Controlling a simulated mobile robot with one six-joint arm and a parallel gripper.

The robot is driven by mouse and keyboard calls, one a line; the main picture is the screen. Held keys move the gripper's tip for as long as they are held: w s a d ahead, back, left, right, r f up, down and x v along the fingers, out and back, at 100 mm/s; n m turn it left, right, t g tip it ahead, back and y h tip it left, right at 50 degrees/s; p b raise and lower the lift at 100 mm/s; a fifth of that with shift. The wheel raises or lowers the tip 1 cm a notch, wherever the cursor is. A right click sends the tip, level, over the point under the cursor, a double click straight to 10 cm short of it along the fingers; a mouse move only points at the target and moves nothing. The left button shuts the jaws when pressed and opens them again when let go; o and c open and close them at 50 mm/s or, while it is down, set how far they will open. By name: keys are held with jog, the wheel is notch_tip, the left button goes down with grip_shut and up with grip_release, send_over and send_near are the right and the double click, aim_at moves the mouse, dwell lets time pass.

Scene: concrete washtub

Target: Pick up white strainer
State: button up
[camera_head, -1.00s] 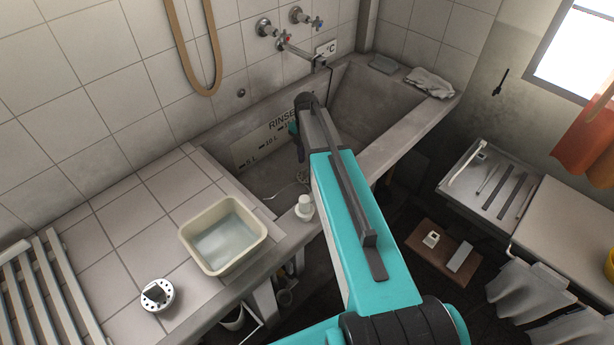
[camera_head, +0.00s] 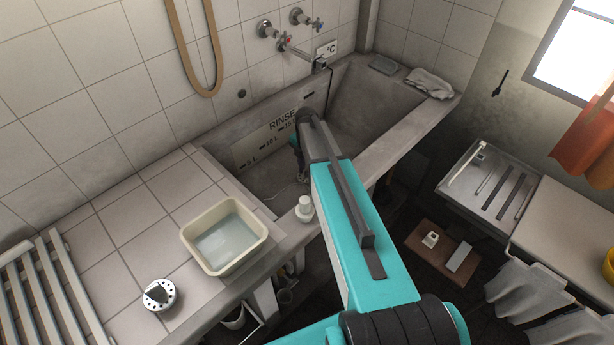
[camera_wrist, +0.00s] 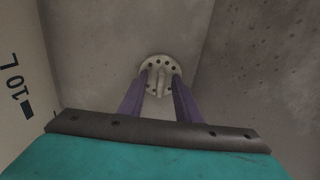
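A white round strainer (camera_wrist: 147,67) with holes and a raised fin lies on the concrete tub floor, seen in the wrist view. My gripper (camera_wrist: 161,84) is open, its two purple fingers pointing at the strainer, one on each side of the fin. I cannot tell whether the fingers touch it or are still above it. In the head view my arm reaches down into the tub (camera_head: 405,100) and hides the strainer. Another white disc with holes and a dark knob (camera_head: 159,294) lies on the tiled counter.
The tub's marked wall (camera_wrist: 20,95) stands close on the left in the wrist view. A cream basin of water (camera_head: 258,245) and a white bottle (camera_head: 304,210) stand near the counter's front edge. A tap (camera_head: 300,50) overhangs the tub's back; a cloth (camera_head: 430,84) lies on its far rim.

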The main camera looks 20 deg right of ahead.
dwell(0.4)
grip_shut()
jog(key=shift+r, duration=0.1)
jog(key=shift+r+b, duration=0.5)
jog(key=shift+r, duration=4.45)
